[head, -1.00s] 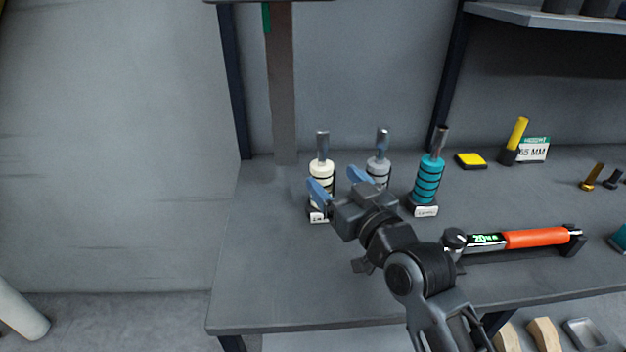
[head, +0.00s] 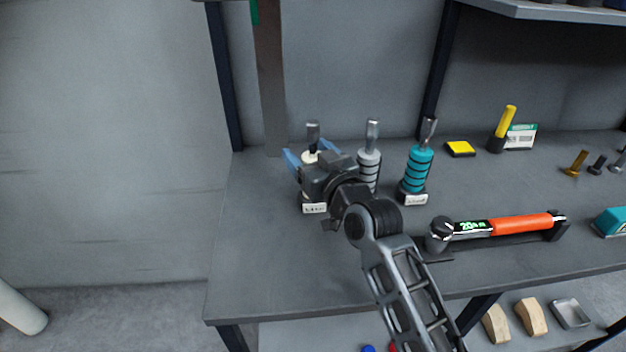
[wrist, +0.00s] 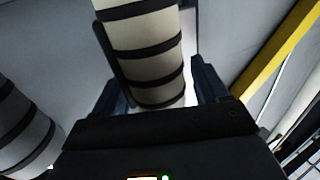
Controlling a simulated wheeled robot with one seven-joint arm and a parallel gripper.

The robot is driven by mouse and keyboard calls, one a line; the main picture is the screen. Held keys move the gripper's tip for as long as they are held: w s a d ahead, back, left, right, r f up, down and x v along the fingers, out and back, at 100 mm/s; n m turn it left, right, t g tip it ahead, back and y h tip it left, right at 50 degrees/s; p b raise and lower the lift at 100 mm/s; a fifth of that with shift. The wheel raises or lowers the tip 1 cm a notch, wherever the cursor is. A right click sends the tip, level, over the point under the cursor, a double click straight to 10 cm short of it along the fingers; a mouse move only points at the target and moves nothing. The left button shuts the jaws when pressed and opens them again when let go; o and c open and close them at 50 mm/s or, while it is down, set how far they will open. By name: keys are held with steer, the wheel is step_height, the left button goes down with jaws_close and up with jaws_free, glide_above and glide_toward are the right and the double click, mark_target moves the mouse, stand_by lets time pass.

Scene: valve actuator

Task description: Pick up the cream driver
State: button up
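The cream driver (head: 309,157) stands upright at the left of a row of three on the bench, mostly hidden behind my gripper in the head view. Its grey metal shaft points up and a white label sits at its base. In the wrist view the cream handle with black bands (wrist: 145,55) stands between my two fingers. My gripper (head: 306,158) is open, with one blue finger on each side of the driver. It also shows in the wrist view (wrist: 160,88), with gaps visible between fingers and handle.
The grey driver (head: 369,165) stands close on the right, and the teal driver (head: 418,170) beyond it. A torque wrench (head: 500,227) with an orange grip lies further right. A yellow block (head: 460,148) is at the back. The bench's front left is clear.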

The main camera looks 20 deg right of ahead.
jaws_close()
stand_by(0.5)
steer(key=shift+r, duration=0.25)
